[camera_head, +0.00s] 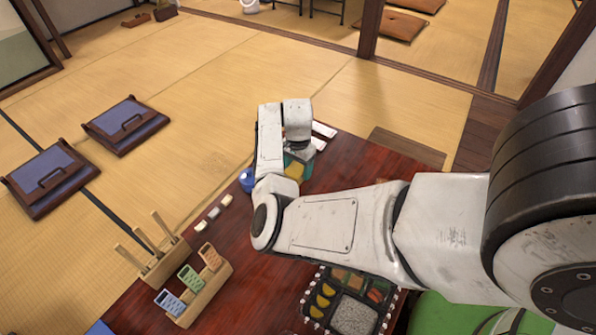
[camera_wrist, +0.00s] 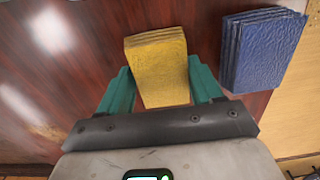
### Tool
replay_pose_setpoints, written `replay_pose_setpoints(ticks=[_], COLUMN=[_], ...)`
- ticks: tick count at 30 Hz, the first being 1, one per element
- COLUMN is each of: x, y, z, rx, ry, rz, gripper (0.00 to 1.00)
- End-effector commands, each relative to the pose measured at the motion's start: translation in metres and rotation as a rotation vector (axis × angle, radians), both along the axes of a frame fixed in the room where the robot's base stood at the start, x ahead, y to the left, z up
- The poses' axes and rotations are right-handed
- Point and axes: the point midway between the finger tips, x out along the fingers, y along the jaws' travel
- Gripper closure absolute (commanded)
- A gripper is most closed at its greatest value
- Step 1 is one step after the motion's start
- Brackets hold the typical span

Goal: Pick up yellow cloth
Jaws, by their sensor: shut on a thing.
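The yellow cloth (camera_wrist: 160,68) is a thick folded block between my gripper's two teal fingers in the wrist view. My gripper (camera_wrist: 156,84) is shut on it, with a finger against each side. In the head view the yellow cloth (camera_head: 294,170) shows as a small patch below my wrist, partly hidden by my arm. My gripper (camera_head: 296,165) there is over the far part of the dark red table. I cannot tell whether the cloth touches the table.
A folded blue cloth (camera_wrist: 262,48) lies right of the yellow one. Floor seats (camera_head: 125,125) lie left on the tatami.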

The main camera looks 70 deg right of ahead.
Motion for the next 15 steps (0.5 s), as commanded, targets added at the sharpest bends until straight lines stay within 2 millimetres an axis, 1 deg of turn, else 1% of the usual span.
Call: replay_pose_setpoints(ticks=[8, 11, 15], x=[0.0, 0.0, 0.0], y=[0.0, 0.0, 0.0], z=[0.002, 0.006, 0.018], rx=[0.0, -0.001, -0.001], ry=[0.0, 0.0, -0.001], rz=[0.0, 0.0, 0.0], gripper=[0.64, 0.64, 0.64])
